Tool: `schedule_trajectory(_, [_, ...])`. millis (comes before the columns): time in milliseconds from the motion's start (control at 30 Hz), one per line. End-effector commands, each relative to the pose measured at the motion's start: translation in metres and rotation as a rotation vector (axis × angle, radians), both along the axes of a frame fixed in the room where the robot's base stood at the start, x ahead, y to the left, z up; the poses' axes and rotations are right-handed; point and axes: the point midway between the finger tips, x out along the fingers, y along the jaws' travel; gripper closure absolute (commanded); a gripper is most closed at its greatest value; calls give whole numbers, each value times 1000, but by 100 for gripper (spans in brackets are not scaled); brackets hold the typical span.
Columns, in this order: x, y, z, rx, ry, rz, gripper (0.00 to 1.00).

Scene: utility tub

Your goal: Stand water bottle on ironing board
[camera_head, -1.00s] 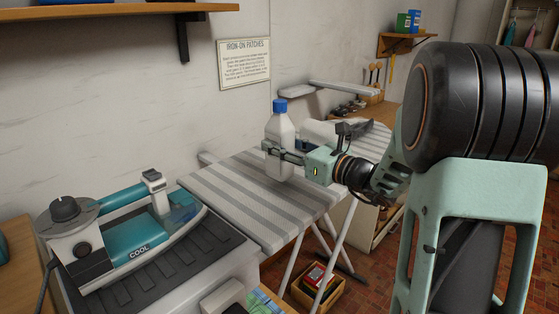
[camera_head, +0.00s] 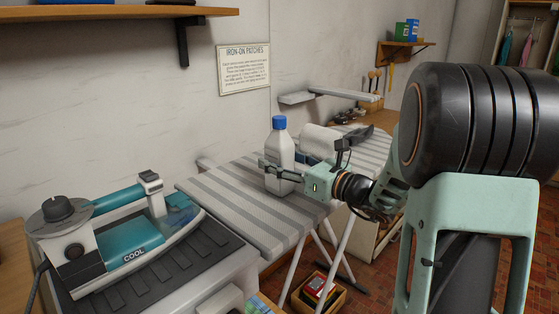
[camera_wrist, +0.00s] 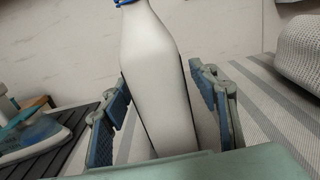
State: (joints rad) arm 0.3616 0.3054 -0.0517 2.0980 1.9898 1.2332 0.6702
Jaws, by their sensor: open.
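The water bottle (camera_head: 280,150) is white with a blue cap and stands upright on the grey-and-white striped ironing board (camera_head: 232,205). My gripper (camera_head: 272,170) is at the bottle's lower half, its fingers either side of it. In the wrist view the bottle (camera_wrist: 155,70) rises between the two blue-padded fingers of my gripper (camera_wrist: 165,115). A gap shows between the bottle and the right finger; the left finger is close to it. The gripper is open. The bottle's base is partly hidden by the gripper.
A teal steam iron (camera_head: 125,240) marked COOL sits on a ribbed dark rest (camera_head: 160,265) at the left. A white rolled cloth (camera_head: 318,138) lies behind my gripper on the board. A wooden shelf (camera_head: 110,17) hangs at upper left. The board's near left part is clear.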

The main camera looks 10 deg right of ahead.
Motion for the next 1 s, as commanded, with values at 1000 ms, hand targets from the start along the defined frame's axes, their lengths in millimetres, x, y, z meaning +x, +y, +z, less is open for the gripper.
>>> schedule_trajectory(1000, [-98,-71,3,0,0,0,45])
